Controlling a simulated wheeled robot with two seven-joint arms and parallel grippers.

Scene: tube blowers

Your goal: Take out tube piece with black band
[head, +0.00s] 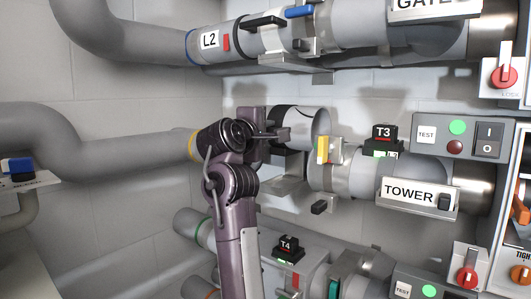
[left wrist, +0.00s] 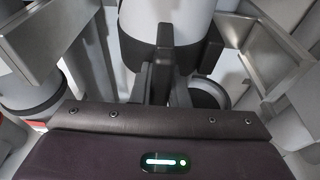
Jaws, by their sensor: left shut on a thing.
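The tube piece with the black band (head: 307,122) is a short light grey tube in the gap of the TOWER pipe (head: 360,172). It sits higher than the pipe's open end and out of line with it. My left gripper (head: 277,134) is shut on the tube piece at its left side, and the arm hides part of it. In the left wrist view the fingers (left wrist: 165,75) reach the black band of the tube piece (left wrist: 178,18). My right gripper is not in view.
A metal bracket (head: 284,186) stands open below the tube piece. The L2 pipe (head: 270,38) runs above and the T4 unit (head: 289,262) sits below. A yellow latch (head: 322,150) is at the TOWER pipe's end. A control panel (head: 460,134) is at right.

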